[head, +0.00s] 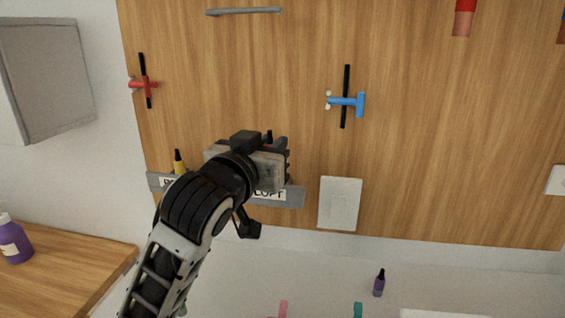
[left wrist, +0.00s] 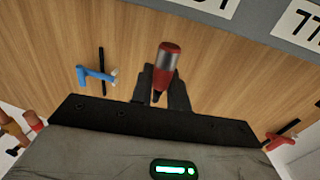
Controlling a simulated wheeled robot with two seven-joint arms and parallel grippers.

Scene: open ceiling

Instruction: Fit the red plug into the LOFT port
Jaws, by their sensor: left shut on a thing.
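My left gripper (head: 280,150) is in front of the wooden wall board, just above a grey label strip (head: 290,197). In the left wrist view its fingers (left wrist: 163,85) are shut on the red plug (left wrist: 168,60), which has a red end, a silver band and a dark tip. The plug is hidden behind the gripper in the head view. The LOFT label (head: 272,194) is partly covered by my wrist. In the left wrist view, the strip (left wrist: 250,22) with its labels is upside down at the top right, apart from the plug. The port itself is not visible. My right gripper is not in view.
A yellow-and-black plug (head: 179,163) stands at the strip's left end. A blue valve handle (head: 347,103) and a red one (head: 145,85) stick out from the board. A white plate (head: 340,203) is right of the strip. A grey cabinet (head: 45,78) hangs left.

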